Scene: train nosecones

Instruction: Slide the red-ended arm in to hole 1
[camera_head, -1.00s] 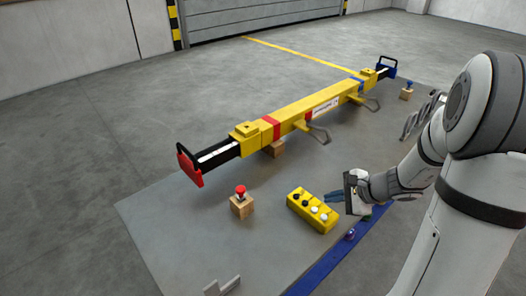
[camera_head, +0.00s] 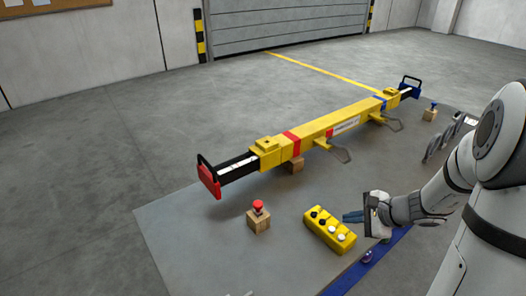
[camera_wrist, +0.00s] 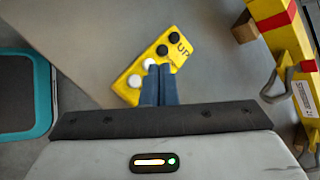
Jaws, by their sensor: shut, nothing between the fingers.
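The yellow beam (camera_head: 318,130) lies across the grey table in the head view. Its red-ended arm (camera_head: 226,170) sticks out at the near left end, black with a white strip, ending in a red plate (camera_head: 208,178) with a black handle. I cannot make out hole 1 or any hole numbers. A blue end (camera_head: 410,86) is at the far right. My gripper (camera_head: 352,216) is shut and empty, its blue fingers beside the yellow button box (camera_head: 328,231). In the wrist view my gripper's fingers (camera_wrist: 159,84) overlap the button box (camera_wrist: 152,64), marked "UP".
A red-topped knob on a wooden block (camera_head: 258,218) stands between the red end and the button box. A blue-topped block (camera_head: 430,112) is at the far right. Wire hooks (camera_head: 341,154) hang off the beam's front side. Open floor lies left.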

